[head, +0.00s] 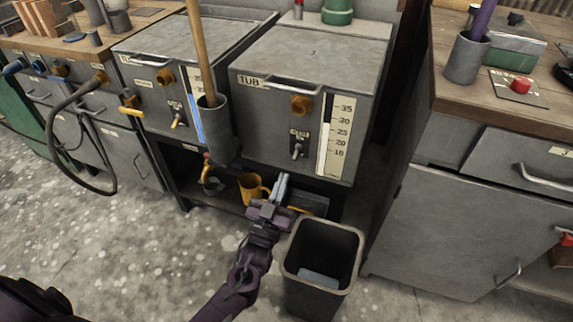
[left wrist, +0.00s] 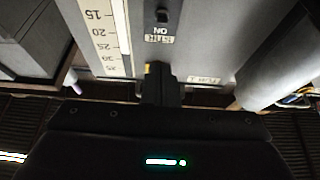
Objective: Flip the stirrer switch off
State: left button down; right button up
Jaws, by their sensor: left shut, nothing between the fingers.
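The stirrer switch (head: 297,148) is a small metal toggle on a dark plate on the front of the right-hand TUB box (head: 262,88). Its lever appears to point down and outward in the head view. The left wrist view is upside down and shows the dark switch (left wrist: 162,16) near the top, beside an ON and STIR label (left wrist: 158,36). My left gripper (head: 281,184) is shut and empty, below the switch and apart from it, fingers pointing up. Its dark fingers also show in the left wrist view (left wrist: 160,78). My right gripper is not in view.
A similar box (head: 190,45) at left has its own toggle (head: 176,118). A grey holder (head: 214,130) with a wooden stick hangs between them. A level scale (head: 338,135) is right of the switch. A bin (head: 322,245) stands close right of my left arm; a yellow mug (head: 250,188) sits on the shelf.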

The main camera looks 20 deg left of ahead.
pick_arm(q)
jog(key=shift+f+v, duration=0.25)
jog(key=shift+v, duration=0.95)
jog(key=shift+w, duration=0.15)
